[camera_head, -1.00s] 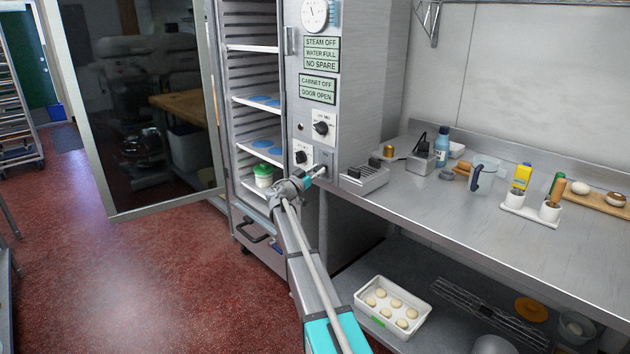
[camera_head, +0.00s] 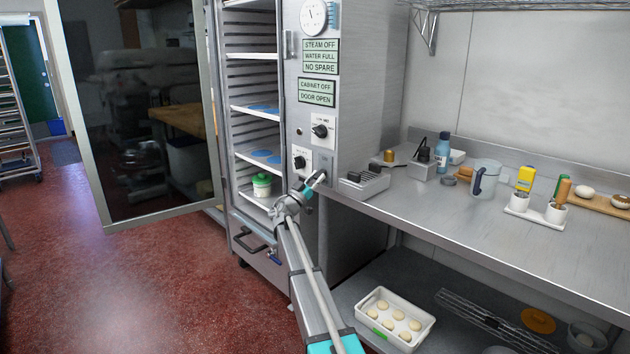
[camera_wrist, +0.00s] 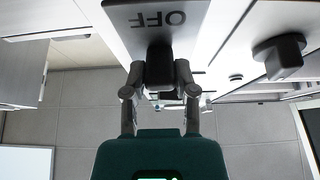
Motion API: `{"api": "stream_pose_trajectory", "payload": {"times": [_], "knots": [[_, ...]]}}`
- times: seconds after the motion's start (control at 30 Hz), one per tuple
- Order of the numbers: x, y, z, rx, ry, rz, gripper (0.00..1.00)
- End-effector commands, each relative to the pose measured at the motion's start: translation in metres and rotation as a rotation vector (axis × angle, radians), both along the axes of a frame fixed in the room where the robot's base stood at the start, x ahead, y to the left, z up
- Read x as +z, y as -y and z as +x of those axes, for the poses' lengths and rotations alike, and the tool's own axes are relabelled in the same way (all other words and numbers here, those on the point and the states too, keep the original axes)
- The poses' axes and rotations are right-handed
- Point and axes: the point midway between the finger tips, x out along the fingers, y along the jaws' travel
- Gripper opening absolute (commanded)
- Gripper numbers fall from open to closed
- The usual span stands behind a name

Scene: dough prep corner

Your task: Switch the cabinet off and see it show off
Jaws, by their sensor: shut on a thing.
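The tall metal cabinet (camera_head: 365,100) stands with its glass door (camera_head: 135,110) open to the left. Its upper sign (camera_head: 320,56) reads STEAM OFF, WATER FULL, NO SPARE. Its lower sign (camera_head: 317,92) reads CABINET OFF, DOOR OPEN. Two black knobs sit below, an upper one (camera_head: 320,131) and a lower one (camera_head: 300,162). My gripper (camera_head: 316,179) is at the lower right of the front panel. In the wrist view, my gripper (camera_wrist: 159,72) is shut on a black switch handle (camera_wrist: 159,66) at a grey plate (camera_wrist: 125,18) marked OFF, seen upside down.
The steel counter (camera_head: 430,205) to the right holds a grey slotted block (camera_head: 363,184), a blue bottle (camera_head: 442,148), a jug (camera_head: 487,177) and white cups. A green-lidded tub (camera_head: 262,186) stands inside the cabinet. A dough tray (camera_head: 395,318) is on the lower shelf. Red floor is clear at left.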

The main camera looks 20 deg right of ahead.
Motion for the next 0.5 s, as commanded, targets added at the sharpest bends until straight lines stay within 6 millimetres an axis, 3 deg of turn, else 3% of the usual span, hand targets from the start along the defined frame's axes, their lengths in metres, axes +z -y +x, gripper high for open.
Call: {"api": "stream_pose_trajectory", "payload": {"times": [0.1,0.13,0.3,0.5], "knots": [[0.0005,0.0037,-0.0022,-0.008,0.003,0.001,0.00],[0.0005,0.0036,-0.0021,-0.008,0.003,0.001,0.41],[0.0002,0.0024,-0.0016,-0.005,0.001,0.001,0.71],[0.0001,0.0008,-0.0007,-0.002,0.001,0.001,0.71]]}}
